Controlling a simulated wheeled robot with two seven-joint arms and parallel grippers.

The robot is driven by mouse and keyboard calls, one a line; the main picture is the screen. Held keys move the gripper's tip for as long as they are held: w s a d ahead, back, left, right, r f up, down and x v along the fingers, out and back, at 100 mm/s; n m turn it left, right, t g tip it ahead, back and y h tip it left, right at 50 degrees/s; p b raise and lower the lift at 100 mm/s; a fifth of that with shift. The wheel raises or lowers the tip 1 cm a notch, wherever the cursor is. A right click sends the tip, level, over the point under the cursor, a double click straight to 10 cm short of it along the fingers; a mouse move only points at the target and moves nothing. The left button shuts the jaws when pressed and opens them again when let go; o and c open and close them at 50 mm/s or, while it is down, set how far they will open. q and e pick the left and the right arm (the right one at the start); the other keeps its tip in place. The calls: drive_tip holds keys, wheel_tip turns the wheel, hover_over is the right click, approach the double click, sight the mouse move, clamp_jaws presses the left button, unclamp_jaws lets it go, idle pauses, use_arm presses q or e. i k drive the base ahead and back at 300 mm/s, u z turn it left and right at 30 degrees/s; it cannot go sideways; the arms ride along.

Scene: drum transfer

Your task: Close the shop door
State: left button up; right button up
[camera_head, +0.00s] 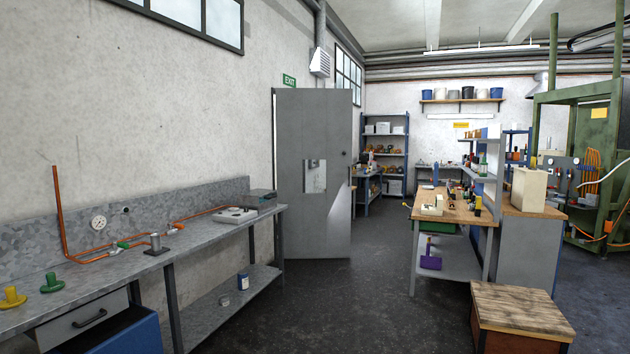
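The shop door (314,225) is a grey metal door at the far end of the left wall. Neither of my grippers shows in the head view.
A long metal bench (192,241) with pipes and tools runs along the left wall. A wooden workbench (460,212) and a wood-topped box (518,307) stand on the right. Dark floor (345,305) is clear between them. Shelves (385,147) stand behind the door.

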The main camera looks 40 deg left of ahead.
sight(312, 123)
drive_tip(key=u, duration=0.2)
drive_tip(key=i, duration=0.65)
drive_tip(key=u, duration=0.8)
drive_tip(key=i, duration=2.4)
drive_tip(key=u, duration=0.55)
drive_tip(key=i, duration=2.75)
drive_tip(key=z, duration=0.75)
drive_tip(key=i, duration=2.3)
drive_tip(key=z, duration=0.75)
